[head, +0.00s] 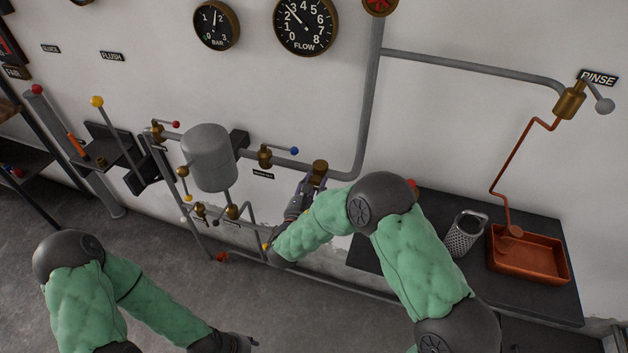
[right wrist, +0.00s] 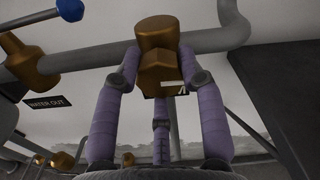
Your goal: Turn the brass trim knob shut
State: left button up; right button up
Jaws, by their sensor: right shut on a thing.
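The brass trim knob (head: 319,166) sits on the grey wall pipe, to the right of a brass valve with a blue-tipped lever. In the right wrist view the brass knob (right wrist: 158,68) has a faceted front and a rounder body behind it. My right gripper (head: 312,180) reaches it from below. In the right wrist view its purple fingers (right wrist: 159,62) close around the knob from both sides, with a third finger below. The knob's far side is hidden. My left gripper (head: 243,342) hangs low over the floor, far from the pipes; its fingers are too unclear to read.
A grey tank (head: 208,158) and several coloured-tip levers stand left of the knob. The blue-tipped lever (right wrist: 70,9) is close by. A dark bench (head: 385,262) on the right bears a perforated metal basket (head: 465,235) and a copper tray (head: 530,279). The floor at left is clear.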

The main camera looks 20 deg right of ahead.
jog(key=n+p, duration=0.2)
jog(key=n, duration=0.2)
jog(key=shift+n, duration=0.3)
jog(key=n+p, duration=0.2)
jog(key=n, duration=0.2)
jog(key=shift+n+p, duration=0.3)
jog(key=shift+p, duration=0.1)
jog(key=n+p, duration=0.2)
jog(key=n, duration=0.2)
jog(key=shift+n, duration=0.3)
jog(key=shift+n+p, duration=0.7)
jog(key=shift+n, duration=1.5)
jog(key=o, duration=1.2)
jog(key=shift+c, duration=0.2)
jog(key=v, duration=1.2)
